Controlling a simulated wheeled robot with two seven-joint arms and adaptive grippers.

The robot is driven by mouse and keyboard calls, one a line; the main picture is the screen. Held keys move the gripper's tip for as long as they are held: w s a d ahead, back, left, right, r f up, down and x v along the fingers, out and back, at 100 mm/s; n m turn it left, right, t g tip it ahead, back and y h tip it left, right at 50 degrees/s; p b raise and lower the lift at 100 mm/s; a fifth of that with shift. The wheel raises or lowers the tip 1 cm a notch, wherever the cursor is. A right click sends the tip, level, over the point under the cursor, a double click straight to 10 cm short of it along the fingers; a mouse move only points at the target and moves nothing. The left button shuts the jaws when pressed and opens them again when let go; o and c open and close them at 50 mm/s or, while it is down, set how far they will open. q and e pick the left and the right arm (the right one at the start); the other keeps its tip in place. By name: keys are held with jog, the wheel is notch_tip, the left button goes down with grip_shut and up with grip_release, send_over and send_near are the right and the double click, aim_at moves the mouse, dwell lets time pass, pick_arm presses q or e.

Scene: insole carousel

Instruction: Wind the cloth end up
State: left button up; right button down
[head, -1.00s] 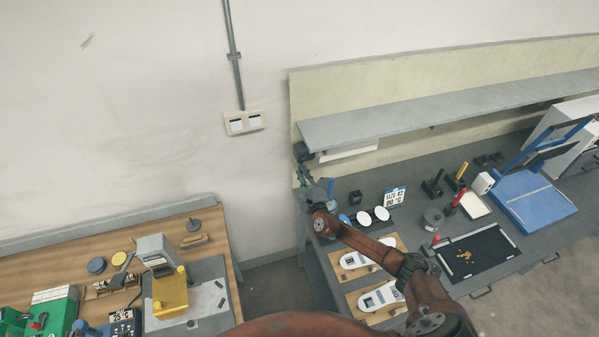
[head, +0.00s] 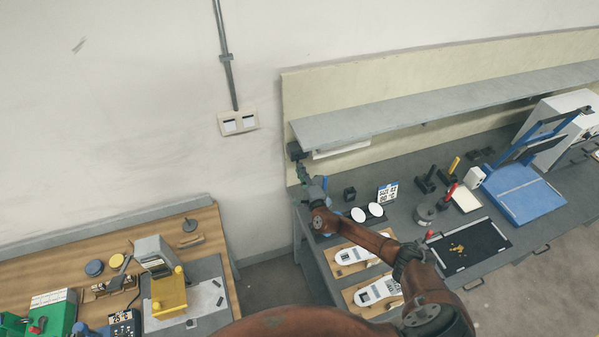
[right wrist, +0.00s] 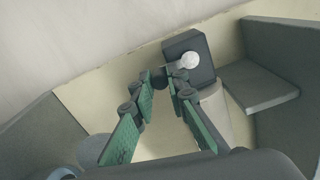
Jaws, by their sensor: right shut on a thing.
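A dark winder box (head: 295,151) is at the left end of the shelf, and a pale cloth roll (head: 343,148) runs right from it under the shelf. The pale roll (right wrist: 215,108) shows below the box. My right gripper (head: 301,168) is at the box. Its green-padded fingers (right wrist: 160,76) close around the crank's handle end, which is small and mostly hidden between the fingertips. The cloth's loose end cannot be made out. My left gripper is not in view.
The grey shelf (head: 430,108) and back panel (head: 380,78) are close beside the gripper. Below on the bench are white discs (head: 367,212), insole boards (head: 352,262), a black tray (head: 470,250) and a blue press (head: 528,190). A wooden table (head: 120,238) stands left.

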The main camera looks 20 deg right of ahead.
jog(key=c, duration=1.9)
grip_release()
jog(key=s, duration=1.2)
jog(key=shift+a, duration=0.35)
jog(key=shift+a+f, duration=0.1)
